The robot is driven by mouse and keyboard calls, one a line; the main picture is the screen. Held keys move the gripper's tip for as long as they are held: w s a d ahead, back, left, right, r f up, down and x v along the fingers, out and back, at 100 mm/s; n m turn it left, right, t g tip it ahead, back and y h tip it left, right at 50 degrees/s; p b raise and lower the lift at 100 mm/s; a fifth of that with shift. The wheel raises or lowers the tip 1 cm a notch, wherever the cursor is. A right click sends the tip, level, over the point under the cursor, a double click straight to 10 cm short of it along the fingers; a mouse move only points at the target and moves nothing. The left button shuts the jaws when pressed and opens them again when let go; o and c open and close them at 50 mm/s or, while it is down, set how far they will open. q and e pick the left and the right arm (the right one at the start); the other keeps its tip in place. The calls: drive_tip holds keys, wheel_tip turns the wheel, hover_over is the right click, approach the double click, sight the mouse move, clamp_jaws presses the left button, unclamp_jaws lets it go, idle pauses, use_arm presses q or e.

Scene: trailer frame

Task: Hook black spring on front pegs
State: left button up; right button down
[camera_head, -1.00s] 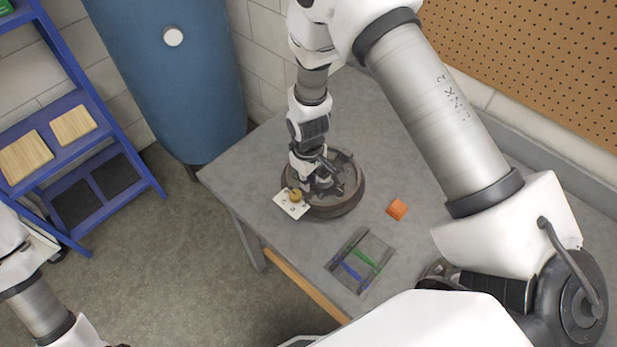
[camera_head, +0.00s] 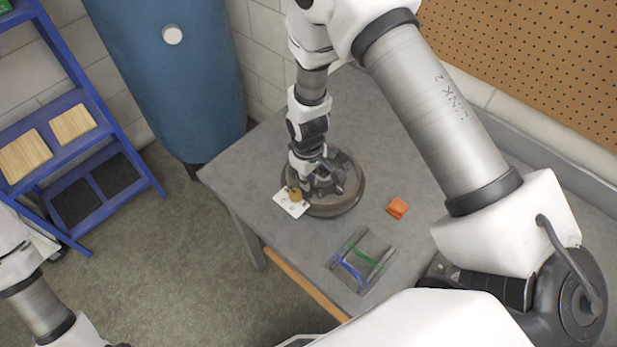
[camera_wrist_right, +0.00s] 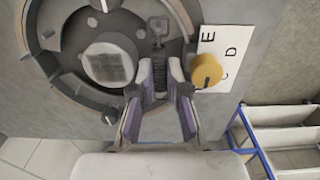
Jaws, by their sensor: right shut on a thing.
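The black spring (camera_wrist_right: 160,70) is a dark ribbed coil standing out from between the fingertips of my right gripper (camera_wrist_right: 161,94) in the right wrist view. That gripper is shut on it. In the head view the right gripper (camera_head: 324,182) is over the round brown drum assembly (camera_head: 347,205), and the spring is too small to make out. The assembly also shows in the wrist view (camera_wrist_right: 50,82), with a grey hub and dark fittings. I cannot tell whether the spring touches a peg. My left gripper is outside the picture.
A white lettered card (camera_head: 289,207) with a yellow cylinder (camera_head: 295,194) lies beside the assembly. An orange block (camera_head: 397,208) and a rack with a green spring (camera_head: 365,256) and a blue spring (camera_head: 352,271) are on the grey table (camera_head: 245,180). A blue shelf (camera_head: 60,130) stands left.

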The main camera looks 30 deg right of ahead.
drive_tip(key=shift+f, duration=0.6)
idle(0.7)
drive_tip(key=shift+f+b, duration=0.15)
drive_tip(key=shift+b, duration=0.2)
idle(0.4)
drive_tip(key=c, duration=1.1)
unclamp_jaws()
drive_tip(key=shift+d, duration=0.1)
drive_tip(key=c, duration=0.3)
